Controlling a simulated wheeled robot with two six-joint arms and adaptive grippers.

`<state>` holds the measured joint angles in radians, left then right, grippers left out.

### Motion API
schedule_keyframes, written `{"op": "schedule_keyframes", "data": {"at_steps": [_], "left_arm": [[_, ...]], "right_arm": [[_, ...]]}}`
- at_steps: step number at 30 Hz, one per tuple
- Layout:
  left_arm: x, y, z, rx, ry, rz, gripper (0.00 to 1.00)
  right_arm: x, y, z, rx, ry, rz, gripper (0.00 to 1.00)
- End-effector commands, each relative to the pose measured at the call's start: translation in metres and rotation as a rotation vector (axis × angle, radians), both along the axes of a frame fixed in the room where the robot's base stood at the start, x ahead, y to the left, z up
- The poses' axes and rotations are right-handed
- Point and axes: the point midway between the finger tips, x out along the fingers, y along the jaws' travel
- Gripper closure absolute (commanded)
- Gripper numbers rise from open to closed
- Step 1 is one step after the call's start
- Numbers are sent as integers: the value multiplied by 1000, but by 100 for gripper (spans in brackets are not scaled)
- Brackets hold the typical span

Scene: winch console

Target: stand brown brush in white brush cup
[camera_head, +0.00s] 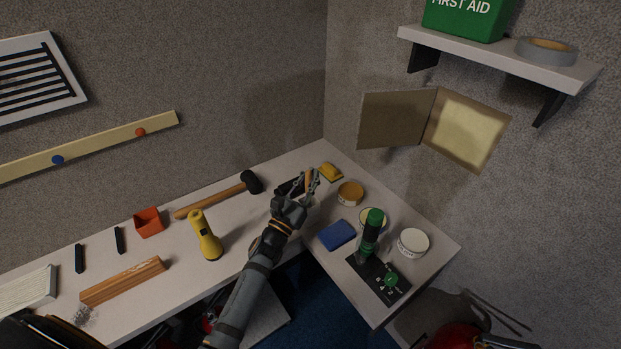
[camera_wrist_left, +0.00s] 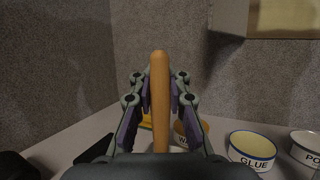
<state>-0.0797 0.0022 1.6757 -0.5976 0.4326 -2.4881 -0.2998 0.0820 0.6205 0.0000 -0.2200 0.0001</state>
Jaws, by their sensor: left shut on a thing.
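My left gripper (camera_head: 309,183) is shut on the brown brush (camera_wrist_left: 160,95), above the back of the bench. In the left wrist view the plain brown handle stands upright between the fingers; the brush's lower end is hidden by the gripper. The brush also shows as a small brown piece at the fingers in the head view (camera_head: 308,177). A white round container (camera_head: 413,241) stands on the right bench; in the left wrist view (camera_wrist_left: 308,147) its label is cut off at "PO". I cannot tell whether it is the white brush cup. My right gripper is not in view.
A green-topped lever (camera_head: 372,228) rises from a black plate, beside a blue block (camera_head: 336,235). A shelf (camera_head: 490,58) overhangs the right.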

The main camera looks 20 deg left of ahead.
Motion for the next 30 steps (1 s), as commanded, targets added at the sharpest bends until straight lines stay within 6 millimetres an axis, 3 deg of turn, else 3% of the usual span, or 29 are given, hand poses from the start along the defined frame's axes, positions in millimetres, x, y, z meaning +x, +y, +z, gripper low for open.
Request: {"op": "schedule_keyframes", "data": {"at_steps": [9,10,16,26,30], "left_arm": [[0,0,-2,0,-1,0,100],[0,0,-2,0,0,0,84],[0,0,-2,0,0,0,57],[-3,1,-3,0,1,0,57],[-22,6,-13,0,4,0,57]], "right_arm": [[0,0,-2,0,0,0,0],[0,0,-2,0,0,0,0],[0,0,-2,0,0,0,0],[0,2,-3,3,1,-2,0],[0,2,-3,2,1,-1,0]]}}
